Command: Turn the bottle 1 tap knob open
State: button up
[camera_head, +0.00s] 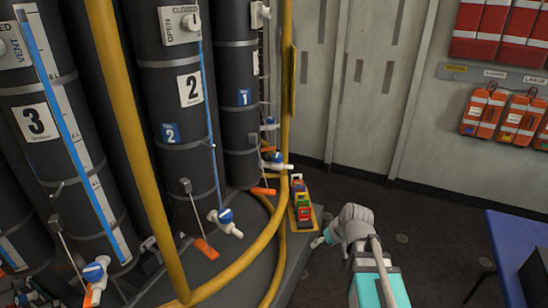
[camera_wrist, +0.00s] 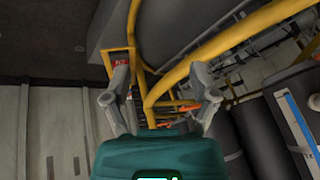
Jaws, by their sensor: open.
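Bottle 1 (camera_head: 240,60) is a tall dark cylinder with a blue number 1 label, behind the yellow rail in the head view. Low at its right side is a tap with a blue knob (camera_head: 277,157) and a white spout, which looks like bottle 1's tap. Whether the knob is open or closed is too small to tell. My gripper (camera_head: 325,240) is to the right of and nearer than this tap, apart from it. In the wrist view my gripper (camera_wrist: 159,75) has its fingers spread with nothing between them. I cannot make out the tap there.
Yellow rails (camera_head: 225,275) curve in front of the bottles. A yellow tray (camera_head: 292,218) with small coloured blocks stands just left of my gripper. Bottle 2 (camera_head: 175,105) and bottle 3 (camera_head: 50,160) stand at left. A blue table (camera_head: 525,240) is at right. Dark floor (camera_head: 345,195) lies clear behind my gripper.

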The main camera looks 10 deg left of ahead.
jog(key=w+a+r+n+t+y+b, duration=0.25)
jog(key=w+a+r+t+y, duration=0.25)
jog(key=w+a, duration=0.45)
jog(key=t+b, duration=0.2)
jog(key=t, duration=0.6)
send_near(275, 154)
jog(key=shift+s+d+m+h, duration=0.15)
jog(key=shift+s+d+m, duration=0.1)
jog(key=shift+s+d, duration=0.25)
jog(key=shift+s+d+m+h, duration=0.2)
jog(key=shift+s+d, duration=0.15)
jog(key=shift+s, duration=0.35)
jog(key=x, duration=1.4)
jog(key=shift+s+f, duration=0.1)
jog(key=shift+f, duration=0.1)
